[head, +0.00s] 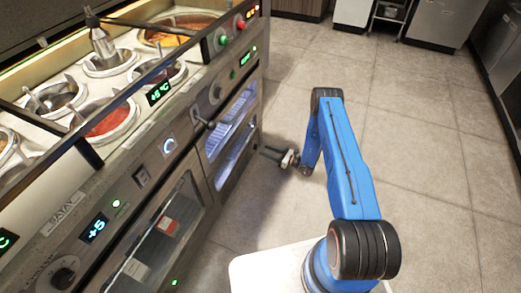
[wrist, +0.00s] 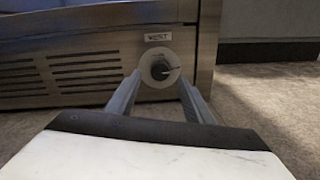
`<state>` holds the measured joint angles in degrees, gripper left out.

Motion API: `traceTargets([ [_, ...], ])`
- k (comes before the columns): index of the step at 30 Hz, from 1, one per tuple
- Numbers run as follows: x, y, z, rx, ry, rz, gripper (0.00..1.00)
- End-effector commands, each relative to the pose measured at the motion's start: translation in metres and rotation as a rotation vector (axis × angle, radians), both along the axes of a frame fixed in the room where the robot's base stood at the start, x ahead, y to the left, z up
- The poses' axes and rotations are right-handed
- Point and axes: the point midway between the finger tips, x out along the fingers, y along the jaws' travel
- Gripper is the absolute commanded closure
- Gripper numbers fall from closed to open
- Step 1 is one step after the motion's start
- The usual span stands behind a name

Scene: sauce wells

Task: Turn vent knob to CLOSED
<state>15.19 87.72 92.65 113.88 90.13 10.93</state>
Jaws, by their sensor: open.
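The vent knob (wrist: 160,69) shows in the wrist view as a dark round knob with a light pointer, set on a pale round plate under a VENT label (wrist: 157,37). It is low on the steel front of the counter, near its right corner. My gripper (wrist: 160,82) is open, with one finger to each side of the knob in the picture. I cannot tell whether the fingertips reach the knob. In the head view my gripper (head: 272,154) is low beside the counter's right end, and the knob is hidden there. The pointer's setting cannot be read.
The counter (head: 150,150) with sauce wells, displays and glass doors fills the left of the head view. A slotted grille (wrist: 75,72) lies left of the knob. A lever handle (head: 204,123) sticks out of the counter front. The tiled floor (head: 430,120) to the right is clear.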

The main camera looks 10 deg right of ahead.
Motion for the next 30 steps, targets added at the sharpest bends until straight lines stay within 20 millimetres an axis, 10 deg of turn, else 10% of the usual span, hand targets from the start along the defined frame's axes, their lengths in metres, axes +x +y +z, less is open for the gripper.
traceTargets([
  [21, 0.028, 0.034, 0.0, 0.001, 0.0, -0.001, 0.53],
  [26, 0.028, 0.034, 0.0, 0.001, 0.0, -0.001, 0.91],
  [30, 0.028, 0.034, 0.0, 0.0, -0.001, 0.0, 0.94],
])
